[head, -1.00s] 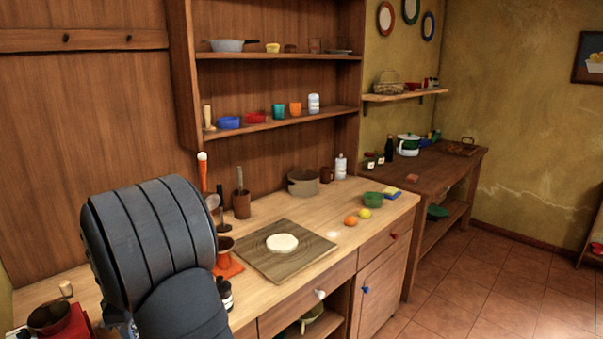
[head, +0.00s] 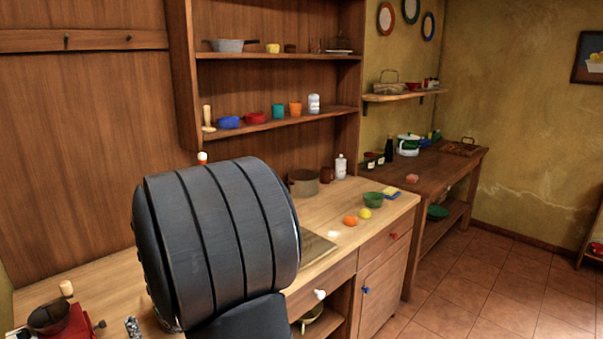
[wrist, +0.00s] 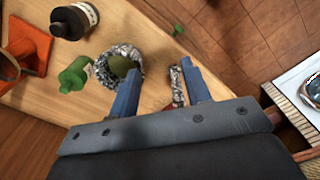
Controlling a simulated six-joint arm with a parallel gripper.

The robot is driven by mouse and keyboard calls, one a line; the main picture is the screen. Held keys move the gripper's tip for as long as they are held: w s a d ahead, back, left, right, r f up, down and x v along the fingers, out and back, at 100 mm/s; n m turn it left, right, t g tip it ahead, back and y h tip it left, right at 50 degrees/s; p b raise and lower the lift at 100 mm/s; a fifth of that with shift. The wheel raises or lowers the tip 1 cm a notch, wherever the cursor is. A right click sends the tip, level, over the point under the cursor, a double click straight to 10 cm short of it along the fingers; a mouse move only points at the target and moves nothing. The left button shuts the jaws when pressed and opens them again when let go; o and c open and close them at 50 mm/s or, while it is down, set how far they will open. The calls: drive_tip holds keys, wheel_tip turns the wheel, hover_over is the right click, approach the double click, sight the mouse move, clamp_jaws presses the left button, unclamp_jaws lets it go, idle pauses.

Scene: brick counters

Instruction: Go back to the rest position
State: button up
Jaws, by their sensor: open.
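My gripper (wrist: 161,68) is open in the wrist view, its two blue fingers apart above the light wooden counter (wrist: 40,103). A silver, rough-textured round container (wrist: 104,68) with an olive-green thing inside lies beside the left fingertip. A small silver patterned piece (wrist: 178,86) shows just inside the right finger; I cannot tell whether it touches it. In the head view my large dark arm link fills the lower middle, and my gripper is not visible there.
A green bottle (wrist: 73,76), a dark bottle with a pale label (wrist: 74,20) and an orange stand (wrist: 28,45) are near the fingers. The board (head: 316,247) is mostly hidden. A red grinder (head: 68,324) stands at lower left.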

drive_tip(key=w+a+f, duration=0.2)
drive_tip(key=w+a, duration=0.6)
drive_tip(key=w, duration=0.3)
drive_tip(key=shift+n, duration=0.4)
drive_tip(key=shift+s+a+f, duration=0.1)
drive_tip(key=shift+s+f, duration=0.05)
drive_tip(key=shift+f, duration=0.9)
drive_tip(key=shift+s+a+f, duration=0.1)
drive_tip(key=shift+s+f, duration=0.05)
drive_tip(key=shift+f, duration=0.85)
drive_tip(key=shift+r, duration=0.1)
drive_tip(key=s+d+r, duration=0.5)
drive_tip(key=s+d, duration=0.3)
drive_tip(key=s, duration=0.2)
drive_tip(key=shift+s+r+m, duration=0.2)
drive_tip(key=shift+r+m, duration=0.15)
drive_tip(key=shift+m, duration=0.05)
